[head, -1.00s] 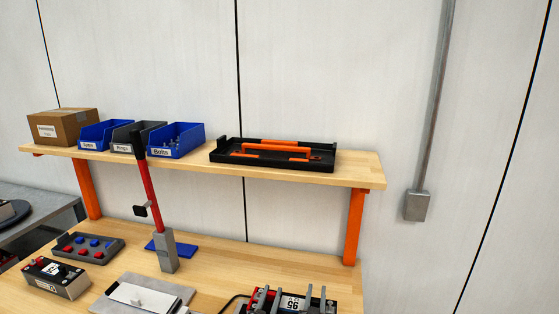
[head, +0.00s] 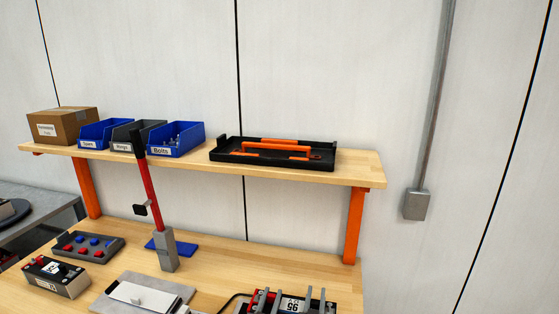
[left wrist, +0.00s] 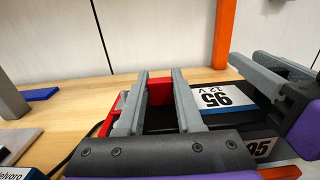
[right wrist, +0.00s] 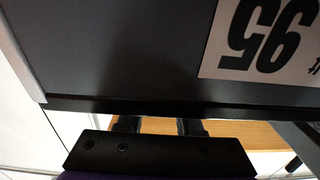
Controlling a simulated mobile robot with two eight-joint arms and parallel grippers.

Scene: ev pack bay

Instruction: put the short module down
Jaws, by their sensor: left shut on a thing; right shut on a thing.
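The module in my grippers (head: 291,305) is a dark block with a white "95" label, at the bottom edge of the head view. In the left wrist view its label (left wrist: 222,97) reads "95 12 V". My left gripper (head: 267,301) is shut on its left end, with a red part (left wrist: 159,92) between the fingers. My right gripper (head: 319,303) is shut on its right end; its fingers show at the right of the left wrist view. The module's dark face (right wrist: 120,50) fills most of the right wrist view. Its underside is hidden, so I cannot tell whether it touches the bench.
Another module (head: 68,284) stands on the wooden bench (head: 220,265) at left. A grey plate with a white piece (head: 138,296), a red-handled tool in a grey stand (head: 166,250) and a tray (head: 88,254) are nearby. A shelf (head: 355,172) with bins runs above.

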